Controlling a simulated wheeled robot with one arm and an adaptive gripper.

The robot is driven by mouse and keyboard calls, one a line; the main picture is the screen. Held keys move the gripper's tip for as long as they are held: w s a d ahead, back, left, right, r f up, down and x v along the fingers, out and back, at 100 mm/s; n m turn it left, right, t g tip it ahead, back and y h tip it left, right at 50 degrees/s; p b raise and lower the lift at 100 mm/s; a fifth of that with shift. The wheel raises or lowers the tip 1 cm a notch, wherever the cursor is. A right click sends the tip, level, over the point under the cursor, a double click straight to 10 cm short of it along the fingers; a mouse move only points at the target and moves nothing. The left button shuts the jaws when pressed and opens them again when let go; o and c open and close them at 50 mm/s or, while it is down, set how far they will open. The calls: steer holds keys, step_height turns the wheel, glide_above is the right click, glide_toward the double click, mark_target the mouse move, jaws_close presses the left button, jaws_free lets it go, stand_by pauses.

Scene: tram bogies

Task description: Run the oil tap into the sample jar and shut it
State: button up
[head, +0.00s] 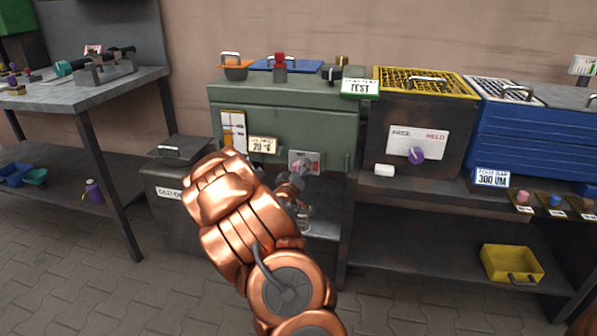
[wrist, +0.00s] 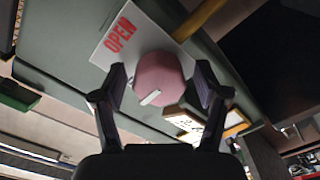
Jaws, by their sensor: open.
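The tap has a round pink knob (wrist: 160,80) with a white mark, on a white plate (wrist: 118,38) with OPEN in red. The plate also shows on the front of the green tank in the head view (head: 313,158). My gripper (wrist: 160,76) is open, its two fingers on either side of the knob; I cannot tell whether they touch it. In the head view my gripper (head: 292,188) is in front of the tank, partly hidden by my arm. What seems to be the sample jar (head: 303,217) stands below, partly hidden. The spout and any oil flow are not visible.
A dark box with a purple knob (head: 416,155) is to the right. A lidded grey bin (head: 170,185) is to the left.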

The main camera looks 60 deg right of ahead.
steer(key=c, duration=1.2)
steer(key=shift+o, duration=0.2)
steer(key=shift+m, duration=0.3)
steer(key=shift+m+p, duration=0.5)
steer(key=shift+m, duration=1.3)
steer(key=o, duration=1.2)
steer(key=shift+c, duration=0.2)
